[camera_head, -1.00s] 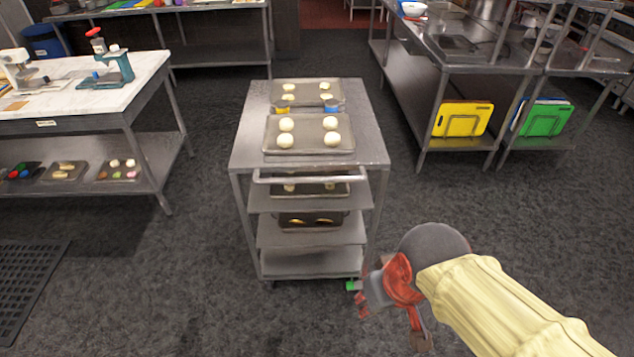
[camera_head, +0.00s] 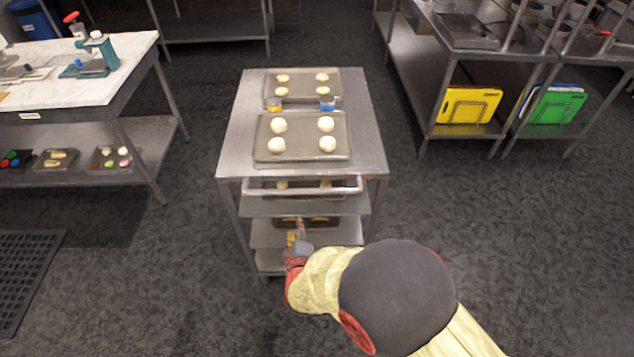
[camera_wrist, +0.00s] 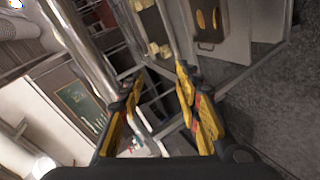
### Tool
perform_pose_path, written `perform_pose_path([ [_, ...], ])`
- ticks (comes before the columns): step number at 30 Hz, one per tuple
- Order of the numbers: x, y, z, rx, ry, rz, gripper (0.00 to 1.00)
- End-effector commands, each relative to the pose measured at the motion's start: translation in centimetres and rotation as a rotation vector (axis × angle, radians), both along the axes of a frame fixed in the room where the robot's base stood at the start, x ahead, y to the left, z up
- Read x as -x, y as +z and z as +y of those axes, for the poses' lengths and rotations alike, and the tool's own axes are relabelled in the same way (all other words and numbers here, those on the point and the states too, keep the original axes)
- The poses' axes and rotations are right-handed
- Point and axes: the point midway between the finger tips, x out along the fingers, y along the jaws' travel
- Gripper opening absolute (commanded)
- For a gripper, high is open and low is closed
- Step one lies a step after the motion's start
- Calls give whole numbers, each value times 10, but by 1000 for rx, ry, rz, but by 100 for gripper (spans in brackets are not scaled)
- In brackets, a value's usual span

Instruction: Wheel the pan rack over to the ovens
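The pan rack (camera_head: 365,130) is a grey metal cart in front of me, upright, with trays of pale dough balls on top and more trays on its shelves. Its push handle (camera_head: 345,191) runs across the near side. My gripper (camera_head: 297,228) is just below and in front of the handle, at the near side of the rack, partly hidden by my arm. In the wrist view my gripper (camera_wrist: 158,88) has its yellow fingers spread with nothing held. A metal bar (camera_wrist: 85,62), perhaps the handle, passes beside the left finger. No oven is recognisable.
A marble-topped table (camera_head: 75,102) stands left and steel shelving with a yellow board (camera_head: 467,104) and a green board (camera_head: 556,106) stands right. A black floor mat (camera_head: 25,275) lies at lower left. Floor on both sides of the rack is clear.

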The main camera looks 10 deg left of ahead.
Motion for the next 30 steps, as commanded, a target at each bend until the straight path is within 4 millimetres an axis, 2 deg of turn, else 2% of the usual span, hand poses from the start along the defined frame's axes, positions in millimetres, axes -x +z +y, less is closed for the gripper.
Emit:
perform_pose_path([
  [1, -14, 23, 0, 34, -2, -97, 34],
  [3, -25, 48, -5, 105, -5, -210, 34],
  [7, -32, 68, -11, 211, 7, -320, 34],
  [13, -40, 67, -9, 255, 22, -335, 34],
  [24, -91, 55, 3, 253, 22, -333, 34],
  [30, -105, 53, 7, 252, 24, -332, 34],
])
